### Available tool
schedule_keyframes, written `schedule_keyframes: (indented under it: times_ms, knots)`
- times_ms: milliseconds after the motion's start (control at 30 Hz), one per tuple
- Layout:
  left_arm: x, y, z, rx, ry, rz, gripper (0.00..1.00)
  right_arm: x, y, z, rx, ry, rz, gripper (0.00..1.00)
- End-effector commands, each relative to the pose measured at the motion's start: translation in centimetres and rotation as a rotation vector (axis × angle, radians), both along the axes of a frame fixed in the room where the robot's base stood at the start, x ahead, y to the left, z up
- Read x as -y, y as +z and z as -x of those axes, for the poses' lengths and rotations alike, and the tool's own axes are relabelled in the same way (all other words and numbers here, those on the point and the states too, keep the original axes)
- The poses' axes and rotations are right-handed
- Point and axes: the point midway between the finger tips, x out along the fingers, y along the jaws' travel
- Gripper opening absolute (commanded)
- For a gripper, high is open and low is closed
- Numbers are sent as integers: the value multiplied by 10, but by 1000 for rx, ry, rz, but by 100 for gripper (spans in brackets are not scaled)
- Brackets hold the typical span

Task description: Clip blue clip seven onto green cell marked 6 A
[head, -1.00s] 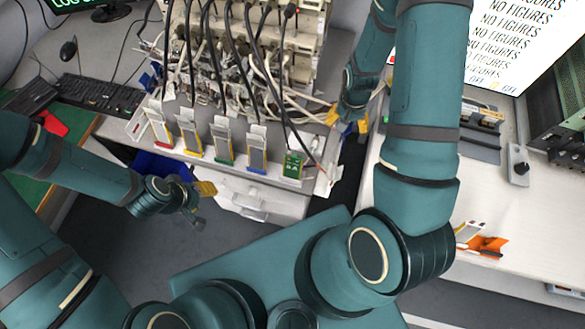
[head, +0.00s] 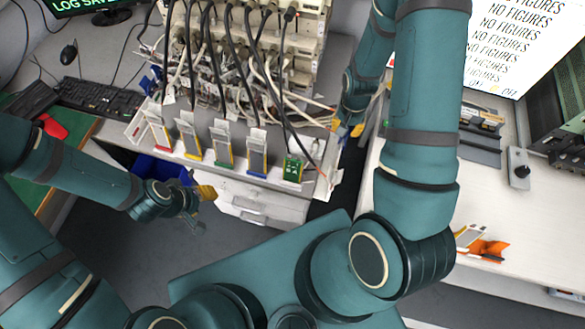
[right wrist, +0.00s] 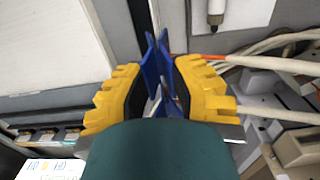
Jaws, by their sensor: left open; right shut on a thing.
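A blue clip (right wrist: 152,68) stands between the yellow fingertips of my right gripper (right wrist: 158,90) in the right wrist view. That gripper is shut on it; any number on the clip cannot be read. In the head view my right gripper (head: 347,129) is just right of the bench's front right corner. Several cells stand in a row along the bench front. One has a green base (head: 224,146), and a green piece with pale marks (head: 292,169) stands at the row's right end. Their marks are too small to read. My left gripper (head: 207,192) is open and empty, in front of the drawers.
Black and white cables (head: 262,75) hang down close behind the cells. A white drawer unit (head: 255,207) is below. A bench on the right holds an orange holder (head: 487,250) and a dark tray (head: 482,135). A keyboard (head: 100,97) lies at the left.

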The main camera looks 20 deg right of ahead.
Motion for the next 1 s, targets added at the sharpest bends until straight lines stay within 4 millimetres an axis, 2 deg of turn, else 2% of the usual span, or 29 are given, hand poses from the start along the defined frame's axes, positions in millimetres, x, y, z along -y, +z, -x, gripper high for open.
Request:
schedule_keyframes:
  times_ms: [1000]
  knots:
    - [0, 33, 0, 0, 0, 0, 47, 0, 44, 0, 0, 1, 0, 0]
